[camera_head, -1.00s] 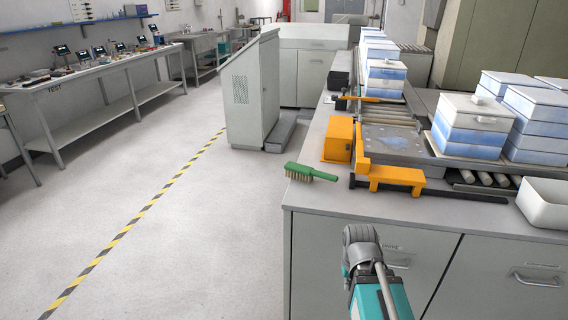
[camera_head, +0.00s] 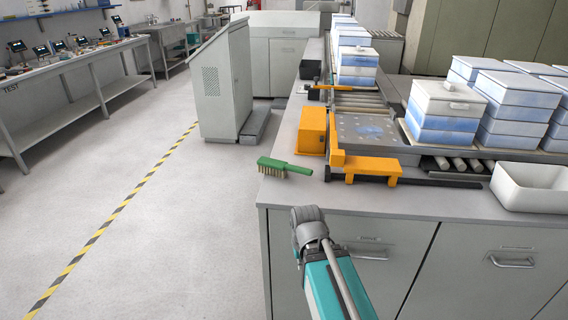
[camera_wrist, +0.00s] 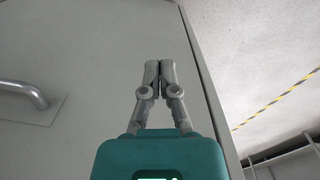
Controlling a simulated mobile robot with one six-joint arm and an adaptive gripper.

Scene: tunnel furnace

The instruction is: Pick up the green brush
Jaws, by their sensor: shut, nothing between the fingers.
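The green brush (camera_head: 284,166) lies on the near left corner of the grey bench top (camera_head: 290,192). Its bristles are at its left end and its handle points right. My arm shows in the head view below the bench's front edge, but the fingers cannot be made out there. In the wrist view my gripper (camera_wrist: 160,66) is shut and empty, with its two fingers together. It is in front of the grey cabinet front, apart from the brush. The brush is not in the wrist view.
An orange block (camera_head: 312,131) and an orange bracket (camera_head: 373,167) stand right of the brush. A white bin (camera_head: 540,187) and blue-white boxes (camera_head: 441,113) are further right. A cabinet handle (camera_wrist: 30,94) sticks out in the wrist view.

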